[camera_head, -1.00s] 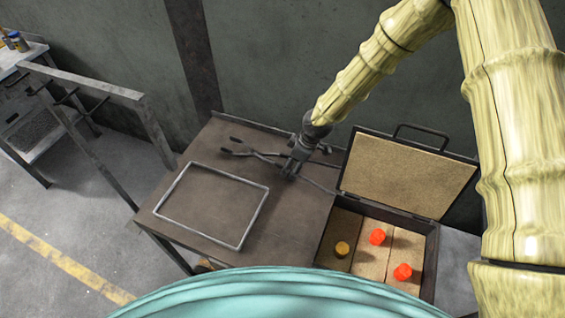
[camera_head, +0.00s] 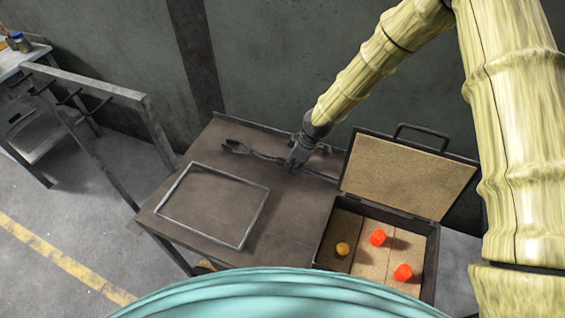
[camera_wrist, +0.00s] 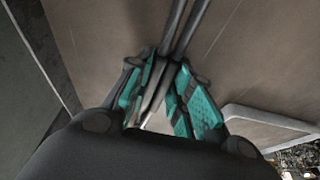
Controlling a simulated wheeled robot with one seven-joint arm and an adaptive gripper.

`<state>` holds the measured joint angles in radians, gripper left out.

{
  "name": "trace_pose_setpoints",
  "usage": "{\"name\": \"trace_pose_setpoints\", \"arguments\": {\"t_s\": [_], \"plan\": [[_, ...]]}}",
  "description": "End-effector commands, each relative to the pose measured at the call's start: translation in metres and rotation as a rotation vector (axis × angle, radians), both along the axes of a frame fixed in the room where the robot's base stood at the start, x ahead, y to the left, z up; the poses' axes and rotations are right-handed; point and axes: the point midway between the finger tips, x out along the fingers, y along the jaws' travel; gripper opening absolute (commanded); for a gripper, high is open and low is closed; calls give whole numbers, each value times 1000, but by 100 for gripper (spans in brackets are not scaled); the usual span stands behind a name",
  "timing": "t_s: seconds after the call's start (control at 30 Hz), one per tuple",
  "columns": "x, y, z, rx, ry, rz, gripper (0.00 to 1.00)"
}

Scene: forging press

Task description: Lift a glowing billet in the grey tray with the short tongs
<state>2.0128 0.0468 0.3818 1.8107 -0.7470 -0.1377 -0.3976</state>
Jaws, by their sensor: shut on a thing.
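My gripper (camera_head: 293,165) is shut on the tongs at the back right of the table. In the wrist view the teal pads of my gripper (camera_wrist: 162,90) press on both sides of the two tongs arms (camera_wrist: 183,30). Two red-orange glowing billets (camera_head: 378,237) (camera_head: 403,272) and one yellow-orange billet (camera_head: 342,249) stand in an open, sand-lined box (camera_head: 433,262), right of my gripper. A thin grey rectangular frame (camera_head: 185,228) lies empty on the table.
The raised lid (camera_head: 408,178) of the box stands up behind the billets, close to the right of my gripper. The brown table (camera_head: 155,210) is clear around the grey frame. A metal rack (camera_head: 100,88) stands at the left. A wall is close behind the table.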

Motion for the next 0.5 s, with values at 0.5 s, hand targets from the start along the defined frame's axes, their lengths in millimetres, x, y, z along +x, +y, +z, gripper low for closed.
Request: {"name": "trace_pose_setpoints", "arguments": {"t_s": [0.5], "plan": [[6,20,-3,2,3,4,0]]}}
